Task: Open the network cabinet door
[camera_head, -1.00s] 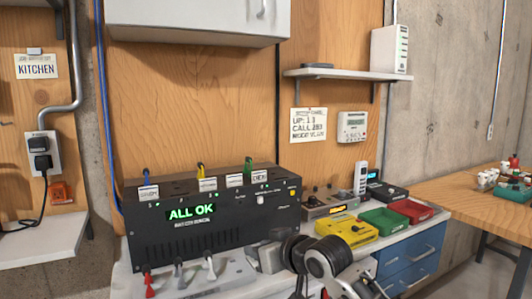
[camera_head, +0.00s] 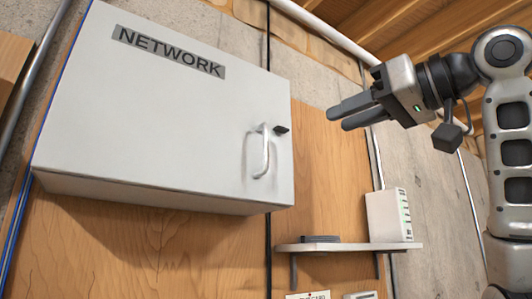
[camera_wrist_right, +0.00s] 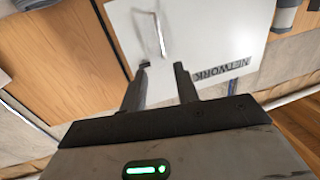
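The white network cabinet (camera_head: 160,110) hangs on the wooden wall with its door shut and the NETWORK label at the top. Its silver bar handle (camera_head: 263,151) stands upright near the door's right edge, with a small dark latch (camera_head: 282,129) beside it. My right gripper (camera_head: 338,118) is raised to the right of the handle, pointing left, apart from the door. In the right wrist view the open fingers (camera_wrist_right: 160,66) are empty, and the handle (camera_wrist_right: 161,33) shows beyond them against the door (camera_wrist_right: 210,30). My left gripper is not in view.
A small shelf (camera_head: 350,247) below right of the cabinet holds a white router-like box (camera_head: 389,216) and a dark flat item (camera_head: 320,239). A pipe (camera_head: 320,27) runs along the wall top. Free space lies between my right gripper and the door.

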